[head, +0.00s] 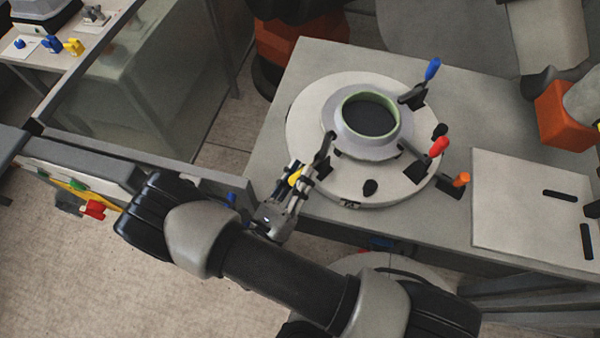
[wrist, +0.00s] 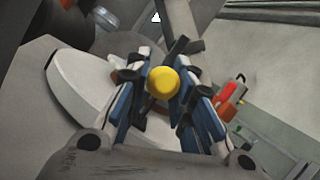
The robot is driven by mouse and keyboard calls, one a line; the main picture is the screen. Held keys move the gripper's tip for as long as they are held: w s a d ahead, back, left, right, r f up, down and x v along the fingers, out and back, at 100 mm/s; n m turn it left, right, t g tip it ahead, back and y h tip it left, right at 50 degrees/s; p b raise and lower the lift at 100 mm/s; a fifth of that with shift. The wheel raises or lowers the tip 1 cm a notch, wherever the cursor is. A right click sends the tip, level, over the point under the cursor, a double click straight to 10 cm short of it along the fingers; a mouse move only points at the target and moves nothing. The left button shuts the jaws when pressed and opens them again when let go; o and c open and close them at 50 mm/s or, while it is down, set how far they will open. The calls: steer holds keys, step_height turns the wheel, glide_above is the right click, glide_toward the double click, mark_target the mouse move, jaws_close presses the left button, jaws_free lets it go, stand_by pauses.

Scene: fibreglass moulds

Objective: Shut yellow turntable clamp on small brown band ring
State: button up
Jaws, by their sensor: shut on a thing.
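The yellow clamp (head: 295,178) is at the near left edge of the round white turntable (head: 305,115). My gripper (head: 296,176) is shut on its yellow handle. In the wrist view the yellow knob (wrist: 163,82) sits between the two fingertips (wrist: 163,88). The clamp's dark arm (head: 326,146) reaches up beside the ring's near left side; I cannot tell whether it touches. The ring (head: 345,128) lies on the turntable as a pale grey collar with a light green inner rim; no brown band stands out. My fingers partly hide the clamp's base.
Other clamps around the turntable have blue (head: 432,69), red (head: 439,146) and orange (head: 461,180) handles. A flat pale panel (head: 520,220) lies on the right of the table. An orange robot part (head: 562,115) stands behind it. A side bench (head: 80,165) is at left.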

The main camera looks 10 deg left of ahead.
jaws_close()
steer(key=shift+r, duration=0.15)
